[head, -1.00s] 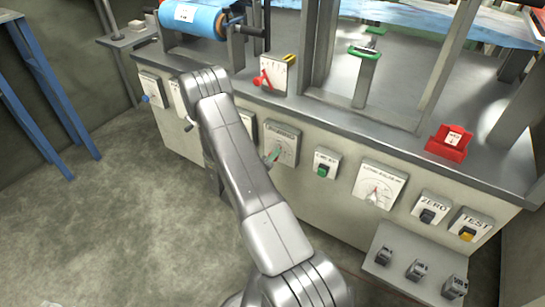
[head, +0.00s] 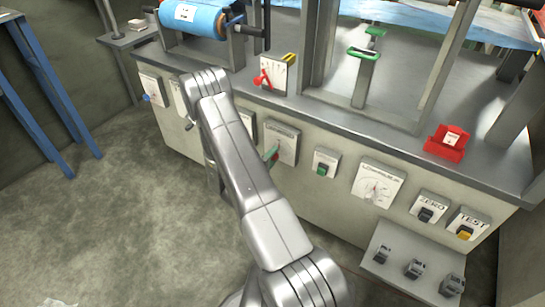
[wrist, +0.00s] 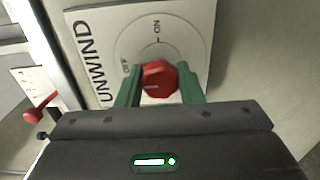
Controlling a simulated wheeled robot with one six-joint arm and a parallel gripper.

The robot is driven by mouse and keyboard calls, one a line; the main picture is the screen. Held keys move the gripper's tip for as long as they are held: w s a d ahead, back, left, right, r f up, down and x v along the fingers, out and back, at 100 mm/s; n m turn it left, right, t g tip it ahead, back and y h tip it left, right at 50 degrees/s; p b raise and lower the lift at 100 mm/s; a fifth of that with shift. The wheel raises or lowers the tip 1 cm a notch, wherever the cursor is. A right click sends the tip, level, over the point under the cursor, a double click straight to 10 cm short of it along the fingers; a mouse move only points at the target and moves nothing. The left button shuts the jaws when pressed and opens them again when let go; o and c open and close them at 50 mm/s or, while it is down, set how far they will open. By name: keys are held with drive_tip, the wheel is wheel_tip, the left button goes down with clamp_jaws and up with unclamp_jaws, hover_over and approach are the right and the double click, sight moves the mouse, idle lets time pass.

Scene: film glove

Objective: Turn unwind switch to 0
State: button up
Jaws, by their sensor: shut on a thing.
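The unwind switch is a red faceted knob (wrist: 157,78) on a white panel (wrist: 185,22) lettered UNWIND, seen sideways in the wrist view. A ring of small marks surrounds the knob, and a pale line on the knob points left in the picture. My gripper (wrist: 160,88) has its two green fingers on either side of the knob, shut on it. In the head view the panel (head: 288,143) is on the cabinet front, with the green fingertips (head: 271,154) at its lower left. My forearm hides most of the gripper there.
To the right are a green switch (head: 322,169), a large dial (head: 376,185), ZERO (head: 428,208) and TEST (head: 467,226) switches.

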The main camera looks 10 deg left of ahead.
drive_tip(key=o, duration=1)
drive_tip(key=shift+c, duration=0.2)
drive_tip(key=shift+s, duration=0.1)
drive_tip(key=p+v, duration=0.1)
drive_tip(key=v, duration=1.2)
drive_tip(key=shift+s, duration=0.35)
drive_tip(key=shift+w, duration=0.1)
drive_tip(key=b+x, duration=0.1)
drive_tip(key=x, duration=1.2)
drive_tip(key=shift+w, duration=0.35)
